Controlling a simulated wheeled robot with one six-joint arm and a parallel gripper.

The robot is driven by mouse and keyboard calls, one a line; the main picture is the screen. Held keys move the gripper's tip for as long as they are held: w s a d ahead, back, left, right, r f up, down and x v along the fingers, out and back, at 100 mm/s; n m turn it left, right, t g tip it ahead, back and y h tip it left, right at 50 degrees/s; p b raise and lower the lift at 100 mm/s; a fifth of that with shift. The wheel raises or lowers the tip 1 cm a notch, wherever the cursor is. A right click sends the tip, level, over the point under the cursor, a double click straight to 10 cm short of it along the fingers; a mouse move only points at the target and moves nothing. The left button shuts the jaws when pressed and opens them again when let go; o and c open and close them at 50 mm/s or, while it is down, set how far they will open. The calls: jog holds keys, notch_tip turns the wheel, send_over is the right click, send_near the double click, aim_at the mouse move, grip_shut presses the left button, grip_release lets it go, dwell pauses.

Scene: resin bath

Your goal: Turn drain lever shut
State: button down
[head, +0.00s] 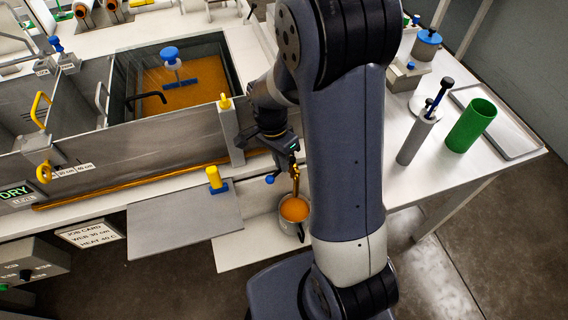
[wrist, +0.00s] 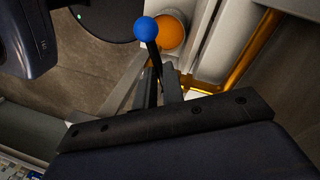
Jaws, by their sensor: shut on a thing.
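The drain lever is a dark stem with a blue ball knob (wrist: 146,28) in the wrist view; the knob also shows in the head view (head: 270,179). My gripper (wrist: 160,82) is shut on the lever's dark stem, below the knob. In the head view my gripper (head: 281,152) is at the front of the resin bath, partly hidden by my arm. An orange stream (head: 295,180) runs down just beside it into a small pot (head: 289,227) holding orange resin. The drain outlet itself is hidden.
The bath (head: 150,100) with amber resin stands at the left. A yellow-knobbed part (head: 214,178) sits at the grey plate's (head: 180,224) back edge. A grey cylinder (head: 415,140) and green cup (head: 471,126) stand right of my arm. Open floor lies in front.

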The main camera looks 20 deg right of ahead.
jog(key=shift+w+a+m+y, duration=0.15)
jog(key=shift+w+m, duration=0.2)
jog(key=shift+m, duration=0.65)
jog(key=shift+w+d+m+y, duration=0.15)
jog(key=shift+w+m, duration=0.2)
jog(key=shift+m, duration=0.65)
jog(key=shift+a, duration=0.1)
jog(key=c, duration=1.5)
grip_release()
notch_tip(320, 180, up, 10)
jog(key=shift+b, duration=0.3)
